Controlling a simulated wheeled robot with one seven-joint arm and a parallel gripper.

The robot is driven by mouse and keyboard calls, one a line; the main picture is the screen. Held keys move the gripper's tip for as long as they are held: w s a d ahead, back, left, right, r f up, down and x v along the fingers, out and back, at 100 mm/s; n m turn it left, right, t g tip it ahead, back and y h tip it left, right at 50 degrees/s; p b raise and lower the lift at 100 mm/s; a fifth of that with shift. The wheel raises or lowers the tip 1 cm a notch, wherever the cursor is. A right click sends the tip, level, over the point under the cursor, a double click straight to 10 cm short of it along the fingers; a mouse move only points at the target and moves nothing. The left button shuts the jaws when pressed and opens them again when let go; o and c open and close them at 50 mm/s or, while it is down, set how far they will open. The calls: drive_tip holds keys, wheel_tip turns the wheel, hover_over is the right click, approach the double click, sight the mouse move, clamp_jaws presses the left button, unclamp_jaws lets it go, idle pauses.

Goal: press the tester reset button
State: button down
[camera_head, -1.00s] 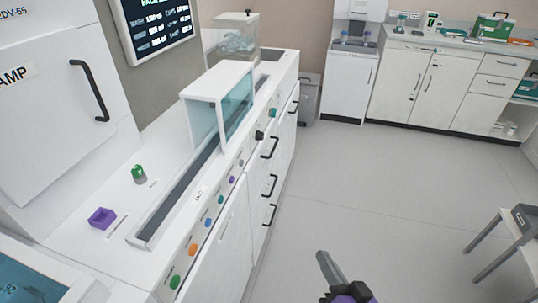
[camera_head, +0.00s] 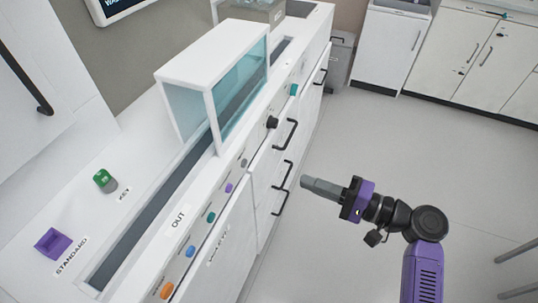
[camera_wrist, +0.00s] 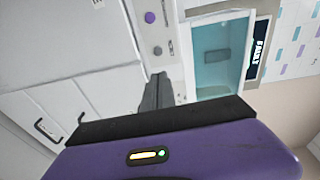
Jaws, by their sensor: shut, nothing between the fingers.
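A row of round buttons runs along the front strip of the white machine bench: orange (camera_head: 166,290), blue (camera_head: 190,252), teal (camera_head: 210,217), purple (camera_head: 228,187) and grey (camera_head: 243,162). A black knob (camera_head: 271,122) and another teal button (camera_head: 293,89) are farther along. I cannot read which one is the tester reset. My gripper (camera_head: 305,182) is shut and empty, held over the floor in front of the drawers, pointing left toward the bench and apart from it. In the wrist view, the purple button (camera_wrist: 150,17) and grey button (camera_wrist: 157,50) lie beyond the fingertips (camera_wrist: 158,78).
A clear teal-windowed hood (camera_head: 240,85) stands over the bench channel. Black drawer handles (camera_head: 280,202) stick out below the buttons. A purple block (camera_head: 53,243) and a green-topped key piece (camera_head: 104,180) sit on the bench top. The floor to the right is open.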

drive_tip(key=shift+s+a+g, duration=0.1)
drive_tip(key=shift+s+g, duration=0.2)
drive_tip(key=shift+s, duration=0.05)
approach(244, 163)
drive_tip(key=f+x, duration=0.1)
drive_tip(key=x, duration=0.4)
drive_tip(key=shift+w+a+p, duration=0.3)
drive_tip(key=shift+w+a, duration=0.35)
drive_tip(key=shift+f, duration=0.1)
